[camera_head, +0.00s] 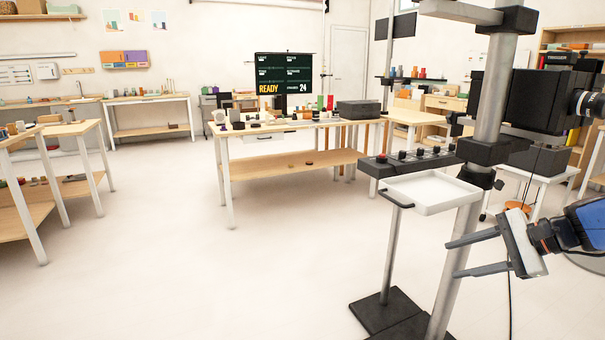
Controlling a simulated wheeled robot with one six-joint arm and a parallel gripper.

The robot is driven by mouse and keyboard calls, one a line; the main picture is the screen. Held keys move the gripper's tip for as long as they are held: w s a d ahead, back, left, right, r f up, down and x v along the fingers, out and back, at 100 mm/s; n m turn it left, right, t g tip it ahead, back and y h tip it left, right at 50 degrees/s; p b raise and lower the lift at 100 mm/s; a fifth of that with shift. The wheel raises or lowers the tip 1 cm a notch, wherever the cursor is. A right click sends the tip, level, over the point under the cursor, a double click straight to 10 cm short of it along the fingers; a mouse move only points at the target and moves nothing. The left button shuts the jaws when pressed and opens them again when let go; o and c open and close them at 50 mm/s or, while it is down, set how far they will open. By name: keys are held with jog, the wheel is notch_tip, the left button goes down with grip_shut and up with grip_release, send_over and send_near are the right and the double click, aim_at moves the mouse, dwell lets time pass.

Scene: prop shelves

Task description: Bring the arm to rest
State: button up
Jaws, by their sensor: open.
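My gripper (472,257) is at the lower right of the head view, at the end of my blue and grey arm (588,226). Its two dark fingers point left and stand wide apart, with nothing between them that it holds. The fingers show in front of a grey metal post, below and to the right of a white tray (425,207). I cannot tell how near the fingertips are to the post.
A black camera rig on a stand (520,90) rises at the right. A control panel (415,162) sits behind the tray. A wooden worktable (290,172) with small items stands mid-room, and more tables (75,128) at the left. The floor (200,270) at front left is clear.

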jog(key=s+a+f+n+h, duration=0.3)
jog(key=s+a+n+h, duration=0.1)
jog(key=s+n, duration=0.4)
jog(key=s+a+f+n+g+h, duration=0.1)
jog(key=s+a+f+n+h, duration=0.3)
jog(key=s+n, duration=0.4)
jog(key=shift+a+f+g, duration=0.2)
jog(key=shift+a+g, duration=0.1)
